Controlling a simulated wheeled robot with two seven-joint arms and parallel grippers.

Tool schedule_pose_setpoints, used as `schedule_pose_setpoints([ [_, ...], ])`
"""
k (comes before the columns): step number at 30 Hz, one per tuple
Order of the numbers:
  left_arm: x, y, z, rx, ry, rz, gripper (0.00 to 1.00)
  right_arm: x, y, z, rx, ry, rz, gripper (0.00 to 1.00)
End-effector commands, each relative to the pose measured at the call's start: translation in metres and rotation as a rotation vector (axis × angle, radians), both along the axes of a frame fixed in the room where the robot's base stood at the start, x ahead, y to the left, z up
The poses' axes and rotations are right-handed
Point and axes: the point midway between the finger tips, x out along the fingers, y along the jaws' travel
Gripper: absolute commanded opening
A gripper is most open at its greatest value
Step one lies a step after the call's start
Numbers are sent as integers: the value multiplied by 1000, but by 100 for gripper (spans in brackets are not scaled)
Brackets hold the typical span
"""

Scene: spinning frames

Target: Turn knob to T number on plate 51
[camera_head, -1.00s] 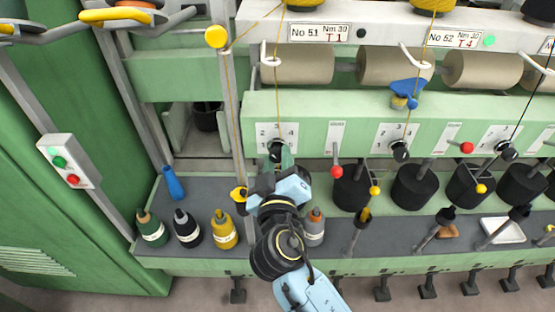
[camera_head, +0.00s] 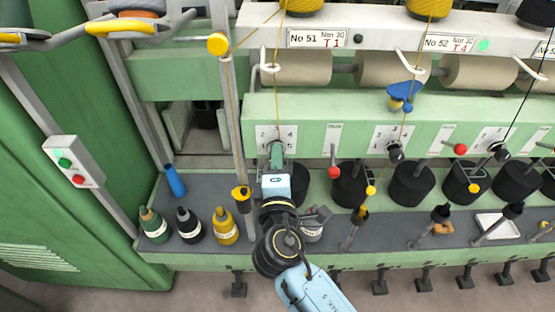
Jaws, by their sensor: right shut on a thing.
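Plate 51 (camera_head: 317,38) reads "No 51 Nm 30 T 1" in the head view, on the white rail at upper middle. Below it, a white dial plate (camera_head: 262,133) with the numbers 2, 3 and 4 visible is fixed to the green panel. My right gripper (camera_head: 275,152) reaches up to this dial and is shut on its knob. The fingers hide most of the knob, so I cannot tell where it points. My left gripper is not in view.
A second dial with a black knob (camera_head: 396,152) sits to the right, under plate 52 (camera_head: 449,43). A red-tipped lever (camera_head: 333,173) stands close right of my gripper. Several bottles, including a yellow one (camera_head: 226,228), stand on the grey shelf. A yellow thread hangs past the dial.

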Motion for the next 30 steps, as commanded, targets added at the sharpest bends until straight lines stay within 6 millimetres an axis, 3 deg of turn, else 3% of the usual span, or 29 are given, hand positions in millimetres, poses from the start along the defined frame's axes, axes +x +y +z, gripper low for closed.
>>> schedule_pose_setpoints([
  [15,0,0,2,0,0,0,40,0,1,2,-380,-4,1,7],
  [30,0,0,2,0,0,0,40,0,1,2,-479,-4,0,7],
])
